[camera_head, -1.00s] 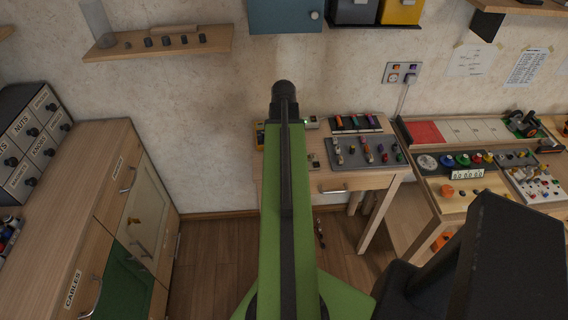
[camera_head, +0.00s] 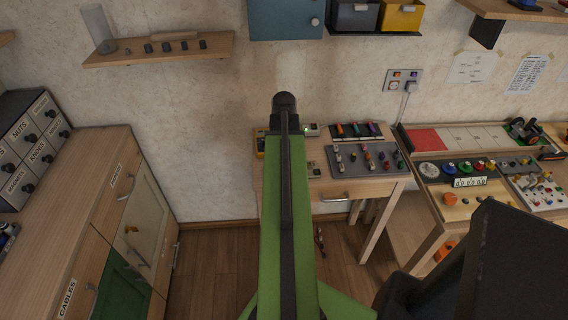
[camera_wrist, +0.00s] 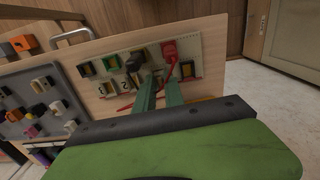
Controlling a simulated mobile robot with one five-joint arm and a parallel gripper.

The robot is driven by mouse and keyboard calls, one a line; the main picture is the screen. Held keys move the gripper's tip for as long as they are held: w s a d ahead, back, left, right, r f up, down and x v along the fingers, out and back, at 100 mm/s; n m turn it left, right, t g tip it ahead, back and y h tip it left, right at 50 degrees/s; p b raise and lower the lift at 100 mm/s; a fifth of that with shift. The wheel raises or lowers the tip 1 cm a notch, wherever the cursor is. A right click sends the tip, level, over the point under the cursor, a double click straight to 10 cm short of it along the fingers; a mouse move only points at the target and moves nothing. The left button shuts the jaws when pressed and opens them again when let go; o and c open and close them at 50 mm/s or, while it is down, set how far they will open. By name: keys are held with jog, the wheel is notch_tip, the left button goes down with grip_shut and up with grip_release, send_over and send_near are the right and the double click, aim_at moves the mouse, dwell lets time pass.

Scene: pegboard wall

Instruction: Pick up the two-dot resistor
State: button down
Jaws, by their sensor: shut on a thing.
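My gripper (camera_wrist: 162,80) shows in the wrist view as two green fingers close together, reaching over a pale board (camera_wrist: 103,82). It is shut on a small dark component (camera_wrist: 157,74), mostly hidden between the fingertips. I cannot make out any dots on it, so I cannot tell whether it is the two-dot resistor. Several small dark and yellow blocks sit on the board, one at its left (camera_wrist: 87,69) and one to the right of the fingers (camera_wrist: 187,70). In the head view my own arm hides the gripper.
A red piece with a red lead (camera_wrist: 169,50) lies just beyond the fingers. A grey tray (camera_wrist: 40,105) of coloured parts is to the left. In the head view a small wooden table (camera_head: 290,190) stands against the wall, with a larger workbench (camera_head: 425,205) to its right.

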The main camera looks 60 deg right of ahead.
jog(key=shift+r, duration=0.15)
notch_tip(320, 180, up, 5)
jog(key=p, duration=0.5)
jog(key=s+r+p, duration=0.5)
jog(key=s+p, duration=0.1)
jog(key=s, duration=0.5)
jog(key=shift+s+r, duration=0.35)
jog(key=shift+a, duration=0.15)
